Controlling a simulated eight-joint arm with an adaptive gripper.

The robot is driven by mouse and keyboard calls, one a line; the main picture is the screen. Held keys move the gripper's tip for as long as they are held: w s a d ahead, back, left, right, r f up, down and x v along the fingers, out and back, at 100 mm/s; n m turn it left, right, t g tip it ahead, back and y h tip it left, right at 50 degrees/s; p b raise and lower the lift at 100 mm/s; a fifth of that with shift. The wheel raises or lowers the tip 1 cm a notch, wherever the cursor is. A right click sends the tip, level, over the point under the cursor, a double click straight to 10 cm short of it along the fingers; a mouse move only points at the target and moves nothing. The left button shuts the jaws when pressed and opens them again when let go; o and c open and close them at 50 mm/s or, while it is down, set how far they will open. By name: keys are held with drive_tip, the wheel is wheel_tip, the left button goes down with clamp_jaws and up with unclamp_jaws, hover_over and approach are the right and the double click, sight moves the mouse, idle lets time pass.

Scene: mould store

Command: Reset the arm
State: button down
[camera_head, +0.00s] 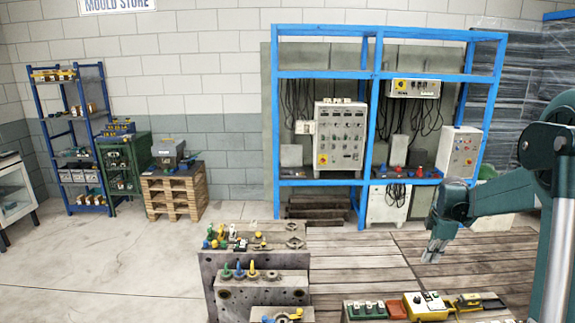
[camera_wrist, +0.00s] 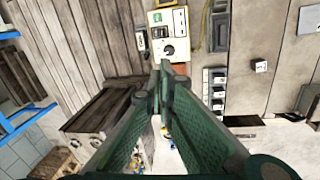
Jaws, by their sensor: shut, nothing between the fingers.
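My green arm comes in from the right edge of the head view, and my gripper (camera_head: 432,252) hangs from it, pointing down over the wooden deck. It is behind and above the yellow box with the white top (camera_head: 428,304) and touches nothing there. In the wrist view my gripper (camera_wrist: 165,66) has its two green fingers closing to a point, shut and empty. The yellow box (camera_wrist: 170,40) shows just beyond the fingertips in that view.
A grey stepped block (camera_head: 212,278) with small coloured parts stands at the front centre. A blue frame (camera_head: 369,140) with control cabinets is at the back. A wooden pallet stack (camera_head: 172,196) and a blue shelf (camera_head: 48,150) stand left. The left floor is clear.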

drive_tip(key=s+a+r+m+t, duration=0.1)
drive_tip(key=s+a+r+m, duration=0.3)
drive_tip(key=s+a+r, duration=0.4)
drive_tip(key=s+a+r+m+t, duration=0.25)
drive_tip(key=s+a+r, duration=0.35)
drive_tip(key=s+a, duration=0.45)
drive_tip(key=s+a+f+m+t, duration=0.1)
drive_tip(key=s+a+m, duration=0.3)
drive_tip(key=s, duration=0.7)
drive_tip(key=s+a+f+m+t, duration=0.1)
drive_tip(key=s+a+f+m, duration=0.1)
drive_tip(key=s+a+m, duration=0.3)
drive_tip(key=s+a, duration=0.3)
drive_tip(key=s, duration=0.3)
drive_tip(key=shift+a, duration=0.2)
drive_tip(key=shift+f+m, duration=0.1)
drive_tip(key=shift+m, duration=0.15)
